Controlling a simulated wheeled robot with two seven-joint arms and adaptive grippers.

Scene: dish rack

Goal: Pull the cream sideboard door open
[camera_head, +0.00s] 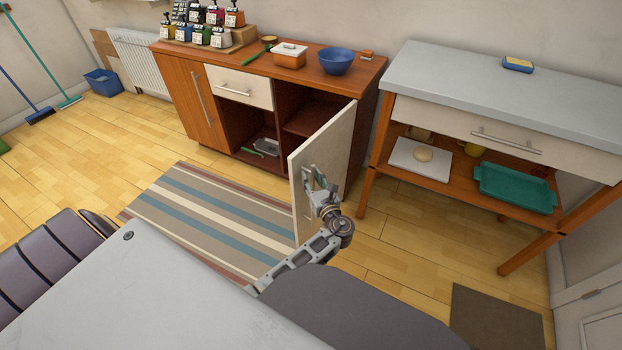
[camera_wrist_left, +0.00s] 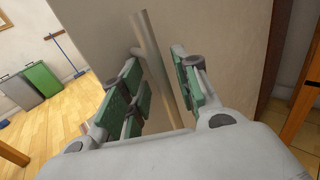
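The cream sideboard door (camera_head: 333,140) stands swung wide open at the right end of the wooden sideboard (camera_head: 175,90), showing the shelves inside. My left gripper (camera_head: 318,188) is at the door's outer face, near its free edge. In the left wrist view the door (camera_wrist_left: 215,25) fills the middle, with its metal bar handle (camera_wrist_left: 146,38) running between the fingers of my left gripper (camera_wrist_left: 160,88). The fingers are apart, one on each side of the bar, with gaps showing beside it. My right gripper is not in view.
A grey-topped table (camera_head: 480,85) stands right of the door, its shelf bearing a teal tray (camera_head: 510,187). A striped rug (camera_head: 215,215) lies before the sideboard. A blue bowl (camera_head: 337,61) and an orange container (camera_head: 289,56) stand on top.

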